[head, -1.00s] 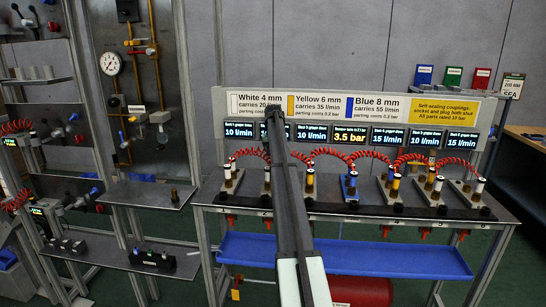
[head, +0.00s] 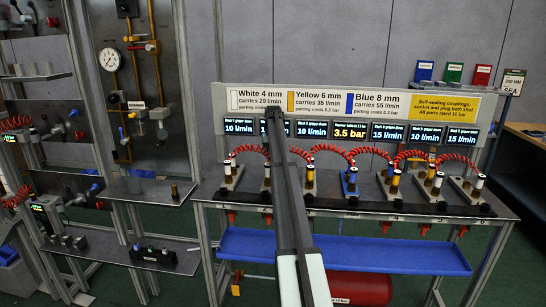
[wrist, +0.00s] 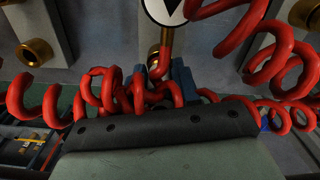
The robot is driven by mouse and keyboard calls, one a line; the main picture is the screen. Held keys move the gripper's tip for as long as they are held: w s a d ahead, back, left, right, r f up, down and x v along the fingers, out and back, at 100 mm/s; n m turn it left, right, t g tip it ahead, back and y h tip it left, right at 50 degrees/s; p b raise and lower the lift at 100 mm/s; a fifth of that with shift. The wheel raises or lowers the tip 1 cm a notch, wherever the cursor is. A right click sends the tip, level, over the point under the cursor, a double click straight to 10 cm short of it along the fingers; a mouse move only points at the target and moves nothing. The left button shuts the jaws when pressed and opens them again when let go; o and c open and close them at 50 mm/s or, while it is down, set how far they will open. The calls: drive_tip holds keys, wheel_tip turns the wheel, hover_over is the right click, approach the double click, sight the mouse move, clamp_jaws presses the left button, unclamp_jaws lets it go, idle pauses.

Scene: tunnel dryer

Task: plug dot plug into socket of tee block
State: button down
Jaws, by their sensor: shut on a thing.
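My gripper (wrist: 165,78) shows in the wrist view, its dark blue fingers close together among red hose coils. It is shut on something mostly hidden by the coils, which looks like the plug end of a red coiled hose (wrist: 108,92). A brass fitting (wrist: 153,52) stands just beyond the fingers, under a white disc with a black mark (wrist: 167,10). I cannot tell whether plug and fitting touch. In the head view my arm hides the fingers. Several tee blocks stand in a row on the bench, including a blue one (head: 350,184) and one further right (head: 469,189). No dot mark is readable.
Red coiled hoses (head: 333,150) arch between the blocks. Small displays (head: 350,131) and a sign board (head: 440,105) stand behind them. A blue tray (head: 345,254) hangs below the bench. Another brass fitting (wrist: 35,52) is at left in the wrist view. Shelves with fittings stand left.

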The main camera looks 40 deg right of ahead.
drive_tip(key=shift+f, duration=0.2)
drive_tip(key=c, duration=0.7)
unclamp_jaws()
drive_tip(key=shift+c, duration=0.2)
drive_tip(key=shift+r, duration=0.1)
wheel_tip(320, 180, up, 14)
